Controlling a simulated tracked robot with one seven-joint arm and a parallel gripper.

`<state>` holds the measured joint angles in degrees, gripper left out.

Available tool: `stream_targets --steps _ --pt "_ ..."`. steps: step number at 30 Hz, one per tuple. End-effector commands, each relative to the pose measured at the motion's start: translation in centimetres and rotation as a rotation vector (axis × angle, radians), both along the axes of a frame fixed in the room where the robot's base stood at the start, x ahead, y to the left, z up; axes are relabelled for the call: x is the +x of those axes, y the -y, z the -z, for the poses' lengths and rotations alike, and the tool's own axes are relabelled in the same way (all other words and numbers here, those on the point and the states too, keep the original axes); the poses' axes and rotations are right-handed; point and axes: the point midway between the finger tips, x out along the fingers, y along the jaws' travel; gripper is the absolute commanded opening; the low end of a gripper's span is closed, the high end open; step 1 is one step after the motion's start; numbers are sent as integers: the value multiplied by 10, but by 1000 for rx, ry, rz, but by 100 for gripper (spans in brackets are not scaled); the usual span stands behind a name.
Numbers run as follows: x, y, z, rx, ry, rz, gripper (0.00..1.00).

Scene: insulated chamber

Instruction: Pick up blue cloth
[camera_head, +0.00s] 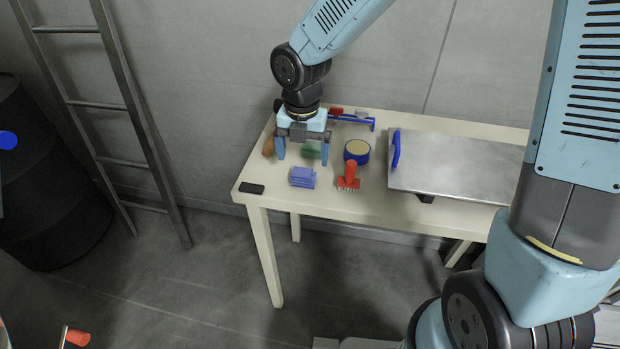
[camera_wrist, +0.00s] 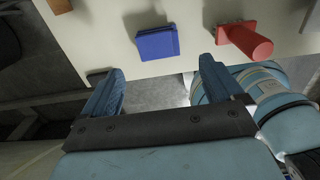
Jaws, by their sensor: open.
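The blue cloth (camera_head: 302,177) is a small folded stack lying on the cream table (camera_head: 385,208) near its front left edge. In the wrist view the cloth (camera_wrist: 158,43) lies beyond the fingertips, roughly centred between them. My gripper (camera_head: 302,157) points down above the table, a little behind the cloth in the head view. Its two blue fingers are spread apart with nothing between them; they also show in the wrist view (camera_wrist: 160,70). The gripper is not touching the cloth.
A red brush (camera_head: 348,178) lies just right of the cloth, a blue-rimmed round container (camera_head: 357,152) behind it. A metal plate (camera_head: 455,165) covers the right side.

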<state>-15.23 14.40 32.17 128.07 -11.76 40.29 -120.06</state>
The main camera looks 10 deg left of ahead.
Motion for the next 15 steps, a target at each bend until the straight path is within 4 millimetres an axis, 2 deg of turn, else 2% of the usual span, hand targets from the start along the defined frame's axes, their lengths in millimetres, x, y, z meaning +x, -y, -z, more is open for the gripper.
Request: stream_targets --steps 3,11,15 --pt "0 0 15 -2 -1 -1 94" --pt "1 1 29 -1 0 1 94" --pt "3 0 47 -2 -2 1 94"
